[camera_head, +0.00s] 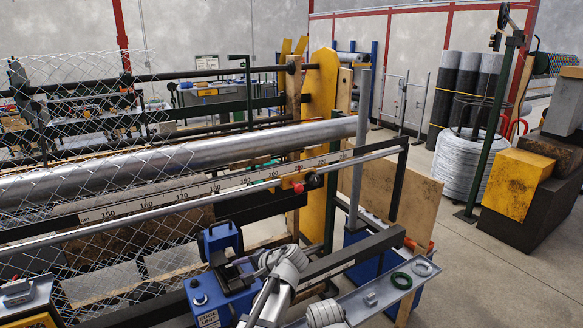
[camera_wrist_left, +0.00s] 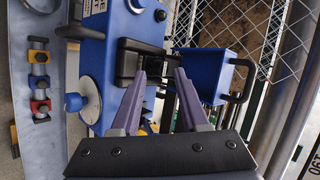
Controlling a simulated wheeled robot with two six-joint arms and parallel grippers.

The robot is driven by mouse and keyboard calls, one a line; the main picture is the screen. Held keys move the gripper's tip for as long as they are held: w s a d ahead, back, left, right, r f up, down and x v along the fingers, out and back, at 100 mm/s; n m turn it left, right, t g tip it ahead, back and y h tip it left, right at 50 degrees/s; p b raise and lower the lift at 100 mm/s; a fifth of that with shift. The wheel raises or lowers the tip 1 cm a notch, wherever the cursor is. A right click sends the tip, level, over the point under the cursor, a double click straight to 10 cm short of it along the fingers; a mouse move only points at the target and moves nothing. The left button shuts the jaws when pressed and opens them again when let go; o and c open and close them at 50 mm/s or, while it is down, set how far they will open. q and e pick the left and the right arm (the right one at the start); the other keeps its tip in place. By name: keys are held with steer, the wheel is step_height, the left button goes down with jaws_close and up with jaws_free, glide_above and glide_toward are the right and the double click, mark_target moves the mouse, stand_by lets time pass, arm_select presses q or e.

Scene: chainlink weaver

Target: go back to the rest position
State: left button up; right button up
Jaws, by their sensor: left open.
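My left gripper (camera_head: 231,268) is over the blue edge unit (camera_head: 212,303) at the bottom of the head view. In the left wrist view, the two purple fingers of the left gripper (camera_wrist_left: 160,76) stand apart with nothing between them. The blue edge unit also fills the upper middle of the wrist view (camera_wrist_left: 92,60), with a dark block by the fingertips. I cannot tell whether the fingertips touch that block. My right gripper does not show.
A long steel roller (camera_head: 190,160) and a ruler rail (camera_head: 170,195) cross the left side with chain-link mesh (camera_head: 90,110). Open floor (camera_head: 500,270) is further right.

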arm_select(q)
steer(key=s+d+f+n+g+h+b, duration=0.1)
steer(key=s+d+f+b, duration=0.3)
steer(key=s+f, duration=0.4)
steer(key=s+d+f+g+h+b, duration=0.2)
steer(key=s+d+f+h+b, duration=0.2)
steer(key=s+f, duration=0.4)
steer(key=s+d+f+n+g+h+b, duration=0.1)
steer(key=s+d+f+g+h+b, duration=0.1)
steer(key=s+d+f+b, duration=0.3)
steer(key=s+f+h, duration=0.1)
steer(key=s+f, duration=0.3)
steer(key=s, duration=0.1)
steer(key=shift+n+g+b, duration=0.3)
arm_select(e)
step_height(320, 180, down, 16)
